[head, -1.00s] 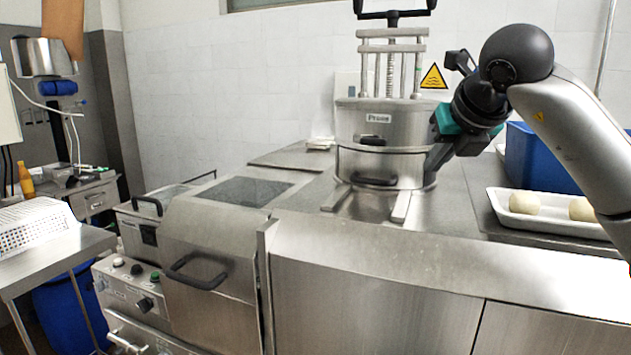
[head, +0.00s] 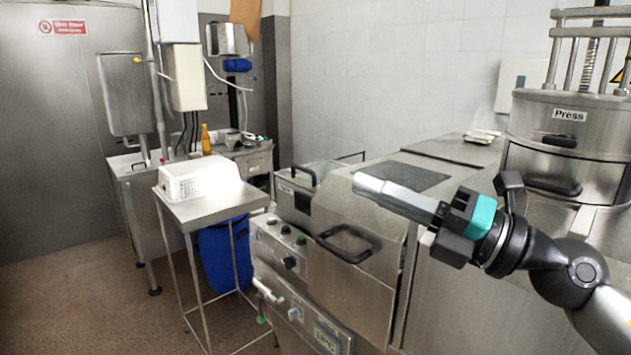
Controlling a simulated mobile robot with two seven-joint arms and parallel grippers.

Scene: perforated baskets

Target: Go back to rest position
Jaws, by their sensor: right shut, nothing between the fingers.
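My right gripper (head: 362,184) reaches in from the right edge, with a black and teal body. Its long pale fingers point left and lie together, shut and empty. In the view they overlap the top of the steel machine with the hinged cover (head: 355,248); how far above it they are is hard to tell. My left gripper is out of view.
The steel press (head: 535,150) stands at the right, behind my right arm. A white perforated basket (head: 200,180) sits upside down or on its side on a small steel table (head: 212,207) at the left. The floor (head: 95,290) at front left is clear.

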